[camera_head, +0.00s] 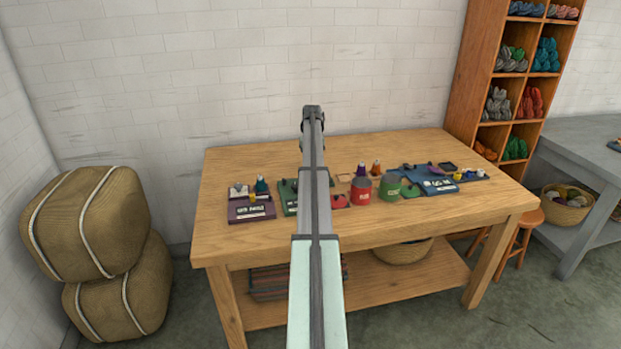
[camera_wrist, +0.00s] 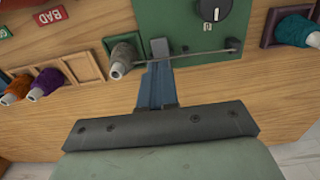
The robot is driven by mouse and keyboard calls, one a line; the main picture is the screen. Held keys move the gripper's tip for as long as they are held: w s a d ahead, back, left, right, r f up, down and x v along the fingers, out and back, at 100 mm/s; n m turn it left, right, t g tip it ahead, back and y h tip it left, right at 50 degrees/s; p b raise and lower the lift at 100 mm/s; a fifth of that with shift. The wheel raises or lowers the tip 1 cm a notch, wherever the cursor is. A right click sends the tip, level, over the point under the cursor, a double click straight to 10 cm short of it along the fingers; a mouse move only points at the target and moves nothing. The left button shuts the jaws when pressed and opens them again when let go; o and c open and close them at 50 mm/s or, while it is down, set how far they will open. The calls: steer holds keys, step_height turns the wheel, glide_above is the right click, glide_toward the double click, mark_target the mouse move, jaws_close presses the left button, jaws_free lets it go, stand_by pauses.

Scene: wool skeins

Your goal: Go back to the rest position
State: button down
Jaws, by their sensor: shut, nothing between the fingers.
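My gripper (camera_wrist: 156,80) shows in the wrist view, pointing at the worktable, with its narrow fingers together and nothing between them. The fingers are in front of a green board (camera_wrist: 184,30) with a black dial (camera_wrist: 212,15) and a thin grey rod (camera_wrist: 190,53). A grey wool cone (camera_wrist: 124,58) is just left of the fingers. Whether the fingers touch the board cannot be told. In the head view my arm reaches over the wooden table (camera_head: 430,215) and hides the gripper and part of the green board (camera_head: 287,197).
A purple board (camera_head: 252,208) with small cones is at the left of the table. A red bin (camera_head: 361,191), a green bin (camera_head: 389,187) and a blue board (camera_head: 436,185) are at the right. Wool bales (camera_head: 90,220) stand left of the table. The table's front strip is mostly bare.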

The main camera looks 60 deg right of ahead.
steer(key=shift+r, duration=0.7)
